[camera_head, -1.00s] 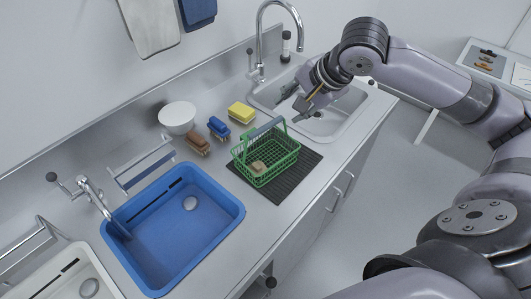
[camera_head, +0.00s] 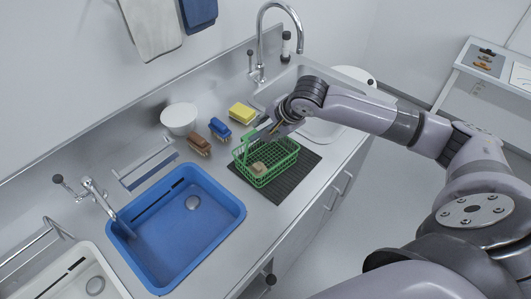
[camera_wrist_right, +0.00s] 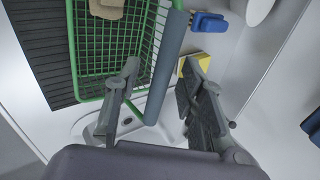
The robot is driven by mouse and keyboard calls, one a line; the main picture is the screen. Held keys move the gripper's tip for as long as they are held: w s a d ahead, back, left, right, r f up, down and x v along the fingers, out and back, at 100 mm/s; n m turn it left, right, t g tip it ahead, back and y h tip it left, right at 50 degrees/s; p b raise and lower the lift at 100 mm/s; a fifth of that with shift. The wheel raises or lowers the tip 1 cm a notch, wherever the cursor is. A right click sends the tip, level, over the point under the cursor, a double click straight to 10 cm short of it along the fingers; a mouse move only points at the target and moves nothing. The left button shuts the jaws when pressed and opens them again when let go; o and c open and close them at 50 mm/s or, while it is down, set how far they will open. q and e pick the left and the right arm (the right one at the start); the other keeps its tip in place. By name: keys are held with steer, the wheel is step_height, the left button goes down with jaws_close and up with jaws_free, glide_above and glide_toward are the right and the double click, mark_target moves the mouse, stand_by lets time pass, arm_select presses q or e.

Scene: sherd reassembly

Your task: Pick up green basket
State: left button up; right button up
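The green wire basket (camera_head: 279,171) stands on a black ribbed mat (camera_head: 302,183) on the counter, with a tan sherd (camera_head: 258,168) inside. Its raised handle is partly hidden by my right gripper (camera_head: 262,133) in the head view. In the right wrist view, the handle's grey grip (camera_wrist_right: 166,66) runs between the two spread fingers of my right gripper (camera_wrist_right: 160,72). The fingers are open, with gaps visible beside the grip. The basket's green rim and mesh (camera_wrist_right: 142,45) show at the upper left there. My left gripper is not in view.
A brown brush (camera_head: 199,145), a blue brush (camera_head: 219,128) and a yellow sponge (camera_head: 241,112) lie behind the basket, near a white bowl (camera_head: 179,118). A blue basin (camera_head: 177,250) is to the left. A tall faucet (camera_head: 259,45) stands behind my right arm.

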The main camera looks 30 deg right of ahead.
steer(key=shift+w+f, duration=0.15)
jaws_close()
stand_by(0.4)
